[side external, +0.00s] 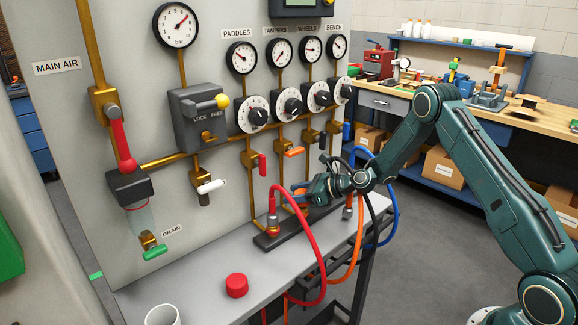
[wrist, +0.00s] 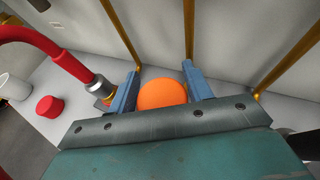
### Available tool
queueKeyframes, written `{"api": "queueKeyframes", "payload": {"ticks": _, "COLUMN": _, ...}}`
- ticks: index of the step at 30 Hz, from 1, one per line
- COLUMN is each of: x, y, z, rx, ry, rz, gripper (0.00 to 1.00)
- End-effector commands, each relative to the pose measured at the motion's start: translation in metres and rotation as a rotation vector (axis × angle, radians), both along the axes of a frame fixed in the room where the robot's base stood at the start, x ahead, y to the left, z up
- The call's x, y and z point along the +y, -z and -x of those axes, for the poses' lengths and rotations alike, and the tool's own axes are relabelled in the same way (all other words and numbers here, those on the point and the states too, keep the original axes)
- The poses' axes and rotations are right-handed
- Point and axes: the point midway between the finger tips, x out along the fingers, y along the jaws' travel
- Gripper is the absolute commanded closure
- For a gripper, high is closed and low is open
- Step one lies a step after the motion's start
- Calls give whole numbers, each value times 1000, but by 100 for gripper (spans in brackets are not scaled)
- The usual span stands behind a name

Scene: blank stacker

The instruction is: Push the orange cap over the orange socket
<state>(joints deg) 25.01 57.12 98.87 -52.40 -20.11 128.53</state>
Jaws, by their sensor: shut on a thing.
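The orange cap (wrist: 162,94) sits between the two blue fingers of my gripper (wrist: 162,76) in the wrist view, and the gripper is shut on it. In the side view my gripper (side external: 292,190) is low over the dark socket bar (side external: 272,240), beside the red hose's metal connector. The cap is mostly hidden there by the fingers. The orange socket cannot be made out clearly in either view, so I cannot tell whether the cap touches it.
The red hose (side external: 320,262) arches up close to my gripper's left. Orange (side external: 354,250) and blue (side external: 394,200) hoses hang on the right. A red cap (side external: 237,285) and white mug (side external: 162,315) stand on the shelf. Brass pipes and the panel (side external: 90,215) are close behind.

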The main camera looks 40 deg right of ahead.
Motion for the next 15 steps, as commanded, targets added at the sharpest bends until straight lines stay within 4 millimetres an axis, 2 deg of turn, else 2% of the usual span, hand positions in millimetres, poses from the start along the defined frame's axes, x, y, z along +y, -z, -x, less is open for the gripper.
{"api": "queueKeyframes", "payload": {"ticks": 15, "x": 0, "y": 17, "z": 0, "rx": 1, "ry": 0, "rz": 0, "gripper": 71}}
